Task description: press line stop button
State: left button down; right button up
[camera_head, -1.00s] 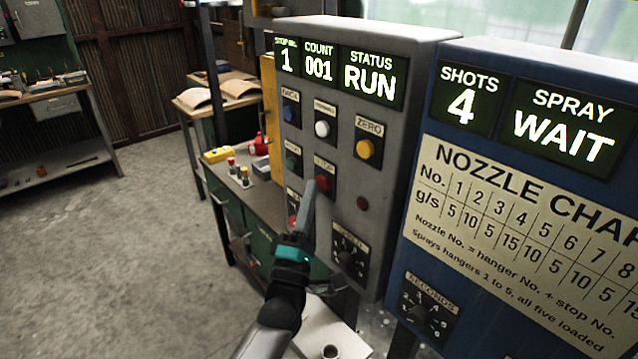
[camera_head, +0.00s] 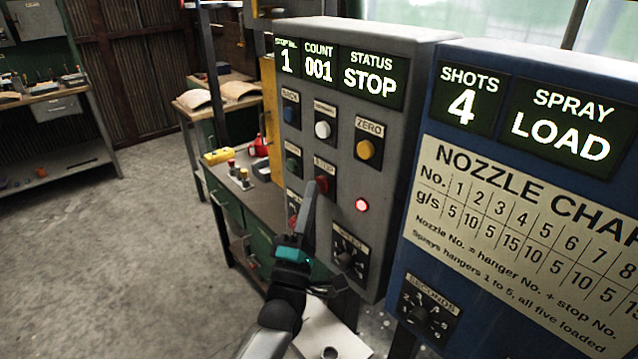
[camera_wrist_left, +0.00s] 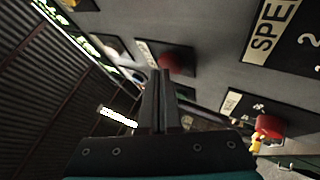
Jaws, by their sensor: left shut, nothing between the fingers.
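The grey control panel (camera_head: 385,150) reads stop no. 1, count 001, status STOP. Its red stop button (camera_head: 323,184) sits mid-panel, partly behind my left gripper (camera_head: 312,186). That gripper is shut and empty, its narrow tip at the button. In the left wrist view, the gripper tip (camera_wrist_left: 160,74) overlaps the lower edge of a red button (camera_wrist_left: 176,63); I cannot tell whether they touch. A small red lamp (camera_head: 361,205) right of the stop button is lit. My right gripper is not in view.
Blue, white, yellow and green buttons surround the stop button; a rotary knob (camera_head: 346,258) is below. The blue spray panel (camera_head: 410,262) on the right reads shots 4, spray LOAD. A green bench (camera_head: 262,205) stands behind left. The floor at left is clear.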

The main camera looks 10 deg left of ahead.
pick_arm(q)
jog(key=s+a+p, duration=0.2)
jog(key=s+a, duration=0.1)
jog(key=s, duration=0.1)
jog(key=shift+s+a, duration=0.35)
jog(key=shift+a, duration=0.05)
